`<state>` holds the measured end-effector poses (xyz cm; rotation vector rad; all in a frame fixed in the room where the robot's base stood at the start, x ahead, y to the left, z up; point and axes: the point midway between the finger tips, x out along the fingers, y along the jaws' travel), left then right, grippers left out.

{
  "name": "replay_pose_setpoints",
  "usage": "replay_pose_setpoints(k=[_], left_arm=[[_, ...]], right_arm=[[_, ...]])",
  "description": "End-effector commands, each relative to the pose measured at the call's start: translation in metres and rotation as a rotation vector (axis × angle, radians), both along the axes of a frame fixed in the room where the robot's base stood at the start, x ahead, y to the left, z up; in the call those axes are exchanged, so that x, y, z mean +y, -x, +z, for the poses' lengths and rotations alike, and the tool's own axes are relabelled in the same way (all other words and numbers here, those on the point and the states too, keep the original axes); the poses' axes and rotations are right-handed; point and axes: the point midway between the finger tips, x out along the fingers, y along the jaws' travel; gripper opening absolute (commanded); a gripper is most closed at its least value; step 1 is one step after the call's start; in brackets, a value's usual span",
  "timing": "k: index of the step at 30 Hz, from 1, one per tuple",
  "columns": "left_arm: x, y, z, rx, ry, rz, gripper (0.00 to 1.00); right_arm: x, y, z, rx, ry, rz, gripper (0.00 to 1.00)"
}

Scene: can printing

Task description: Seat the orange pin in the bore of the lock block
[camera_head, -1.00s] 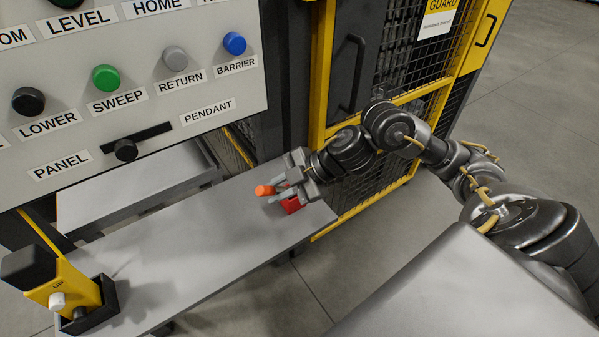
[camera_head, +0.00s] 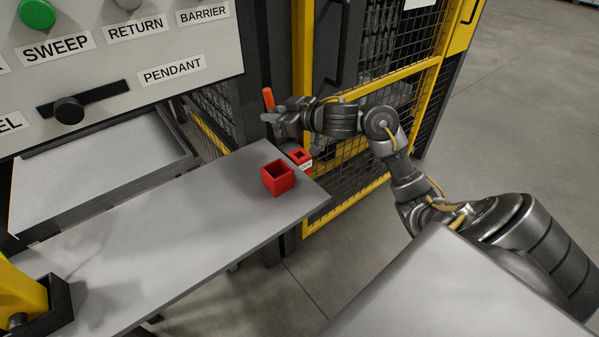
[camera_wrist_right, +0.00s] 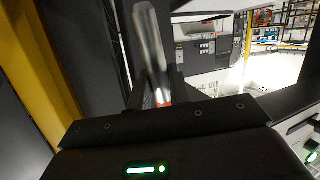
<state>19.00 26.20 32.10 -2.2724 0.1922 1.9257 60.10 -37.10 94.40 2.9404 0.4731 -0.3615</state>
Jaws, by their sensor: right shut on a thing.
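My right gripper (camera_head: 270,117) is shut on the orange pin (camera_head: 268,98), which stands up nearly upright from the fingers, above the shelf's far right end. Its lower part is hidden by the fingers. My left gripper is out of view.
The grey shelf (camera_head: 170,230) is clear left of the blocks. A control panel (camera_head: 190,45) overhangs it at the upper left. A yellow-framed mesh guard (camera_head: 345,185) stands close behind the blocks. A yellow device (camera_head: 20,295) sits in a black holder at the lower left.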

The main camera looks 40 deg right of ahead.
Motion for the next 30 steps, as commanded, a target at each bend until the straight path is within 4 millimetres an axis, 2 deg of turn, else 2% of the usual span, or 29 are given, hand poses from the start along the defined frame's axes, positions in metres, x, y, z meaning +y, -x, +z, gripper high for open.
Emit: replay_pose_setpoints(k=[1,3,6,9,16,24,30], left_arm=[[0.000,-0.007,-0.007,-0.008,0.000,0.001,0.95],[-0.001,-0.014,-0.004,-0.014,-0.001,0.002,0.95],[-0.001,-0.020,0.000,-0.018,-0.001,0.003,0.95],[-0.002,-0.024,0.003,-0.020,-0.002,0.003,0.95],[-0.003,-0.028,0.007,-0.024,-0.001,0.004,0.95],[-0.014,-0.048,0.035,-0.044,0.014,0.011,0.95],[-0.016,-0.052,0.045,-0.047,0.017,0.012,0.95]], right_arm=[[-0.017,-0.001,-0.024,-0.014,-0.044,-0.062,0.00],[-0.041,-0.002,-0.039,-0.040,-0.079,-0.140,0.00],[-0.065,-0.001,-0.054,-0.074,-0.110,-0.214,0.00],[-0.079,0.001,-0.063,-0.094,-0.124,-0.255,0.00],[-0.085,0.002,-0.070,-0.106,-0.130,-0.275,0.00],[-0.085,0.002,-0.116,-0.103,-0.132,-0.275,0.00],[-0.085,0.002,-0.124,-0.106,-0.127,-0.272,0.00]])
